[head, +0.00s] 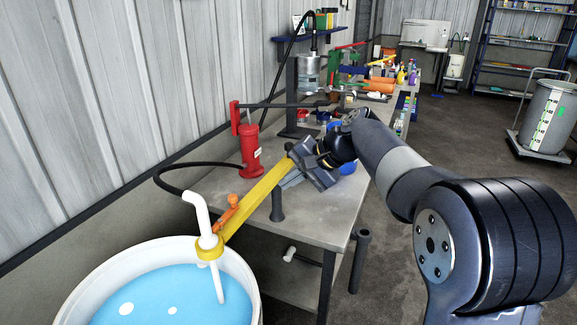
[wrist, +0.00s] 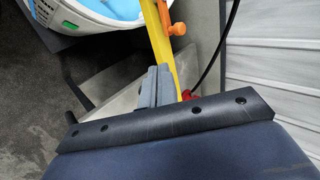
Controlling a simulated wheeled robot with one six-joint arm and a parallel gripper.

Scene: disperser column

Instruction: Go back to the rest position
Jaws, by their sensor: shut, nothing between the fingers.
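My gripper (head: 290,180) is over the near end of the grey workbench (head: 338,208), close to the yellow bar (head: 262,196). Its grey fingers are together with nothing between them; they also show in the wrist view (wrist: 152,86). There the yellow bar (wrist: 162,48) passes right beside the fingers; I cannot tell if they touch. The bar slopes down to a yellow collar around a white pipe (head: 217,250) in a white bucket of blue liquid (head: 246,272). An orange clamp (head: 229,209) sits by the bar. Part of the bar's upper end is hidden by my gripper.
A red cylinder (head: 250,147) stands on the bench behind the bar, with a black hose looping from it. Tools and bottles (head: 405,75) crowd the bench further back. The ribbed wall (head: 120,100) is at left. The floor (head: 465,135) at right is clear up to a grey drum (head: 548,115).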

